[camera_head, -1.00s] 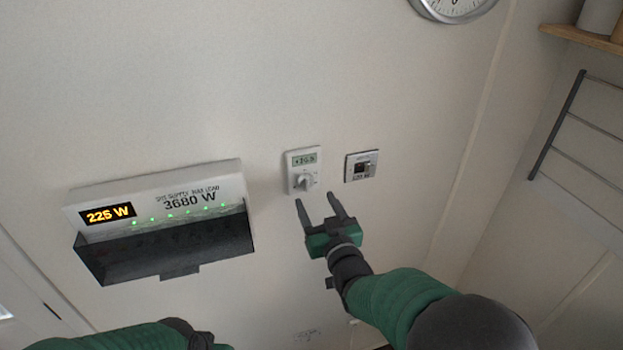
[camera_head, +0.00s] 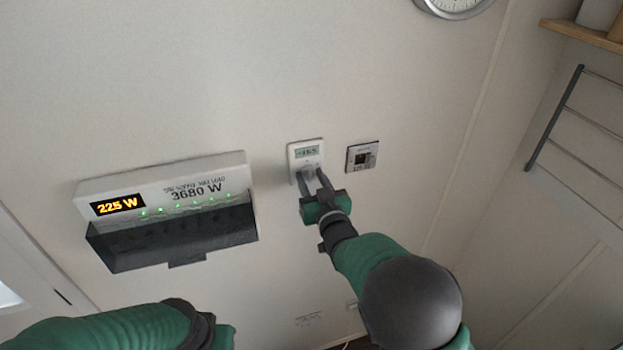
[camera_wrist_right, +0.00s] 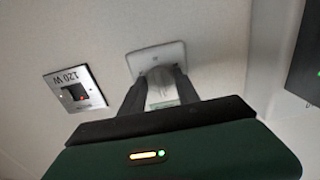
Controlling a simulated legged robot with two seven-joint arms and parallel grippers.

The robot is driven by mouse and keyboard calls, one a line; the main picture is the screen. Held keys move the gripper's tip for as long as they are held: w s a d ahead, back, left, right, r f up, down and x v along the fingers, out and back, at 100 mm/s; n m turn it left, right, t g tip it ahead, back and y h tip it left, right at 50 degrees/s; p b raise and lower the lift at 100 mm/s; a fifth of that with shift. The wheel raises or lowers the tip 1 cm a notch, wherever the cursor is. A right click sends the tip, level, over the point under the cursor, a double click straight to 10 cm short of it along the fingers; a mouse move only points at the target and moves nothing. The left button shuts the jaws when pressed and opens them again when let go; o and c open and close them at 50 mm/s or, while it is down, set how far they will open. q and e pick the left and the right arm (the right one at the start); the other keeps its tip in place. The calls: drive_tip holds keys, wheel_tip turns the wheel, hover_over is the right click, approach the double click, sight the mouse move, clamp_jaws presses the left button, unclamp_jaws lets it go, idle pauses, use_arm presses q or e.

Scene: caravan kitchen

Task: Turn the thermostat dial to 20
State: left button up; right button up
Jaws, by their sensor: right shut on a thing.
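The white thermostat (camera_head: 306,151) is on the wall at the middle of the head view, with a small display whose digits are too small to read surely. Its dial (camera_head: 307,170) sits below the display, mostly hidden by my fingers. My right gripper (camera_head: 309,174) is at the dial, its two fingers on either side, shut on it. In the right wrist view the thermostat (camera_wrist_right: 165,54) appears beyond the fingers, with the dial (camera_wrist_right: 158,75) between their tips. My left arm shows at the lower left of the head view, but its gripper fingers cannot be made out.
A switch plate (camera_head: 362,156) is just right of the thermostat; it also shows in the right wrist view (camera_wrist_right: 76,88). A power box (camera_head: 165,185) reading 225 W juts from the wall at left. A wall rack (camera_head: 553,120) is at far right.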

clamp_jaws()
drive_tip(key=shift+f+m+b, duration=0.1)
drive_tip(key=shift+m+b, duration=0.6)
drive_tip(key=shift+b, duration=0.4)
drive_tip(key=m+b, duration=0.9)
drive_tip(key=b, duration=0.1)
drive_tip(key=shift+m+b, duration=0.3)
drive_tip(key=shift+b, duration=0.1)
drive_tip(key=m+b, duration=0.4)
drive_tip(key=shift+f, duration=0.1)
drive_tip(key=m+b, duration=0.6)
drive_tip(key=shift+m+b, duration=1.2)
drive_tip(key=shift+m, duration=0.2)
